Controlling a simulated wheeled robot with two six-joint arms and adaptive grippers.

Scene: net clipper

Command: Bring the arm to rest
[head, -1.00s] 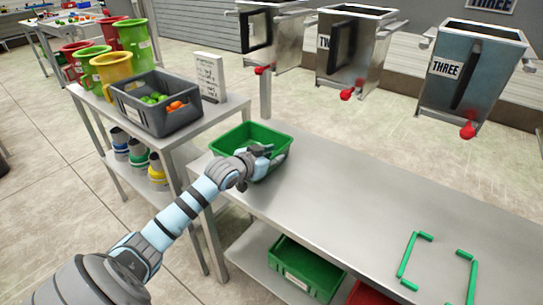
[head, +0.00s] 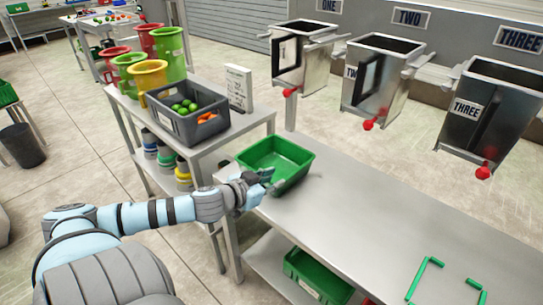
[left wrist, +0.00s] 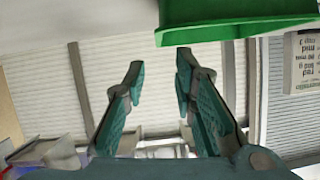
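My left arm comes in from the left in the head view. Its gripper (head: 262,183) is beside the near left side of the green bin (head: 296,172) on the steel table. In the left wrist view the left gripper's two fingers (left wrist: 158,85) are apart with nothing between them. The green bin's edge (left wrist: 240,30) shows above the fingers there. From these views I cannot tell whether the gripper touches the bin. My right gripper is in neither view.
The steel table (head: 330,225) has free room right of the bin. A side table carries a grey crate (head: 190,128) of green and orange items, coloured jugs (head: 150,77) and a sign (head: 238,88). Steel hoppers (head: 383,77) with red knobs stand behind. Green strips (head: 425,278) mark the table.

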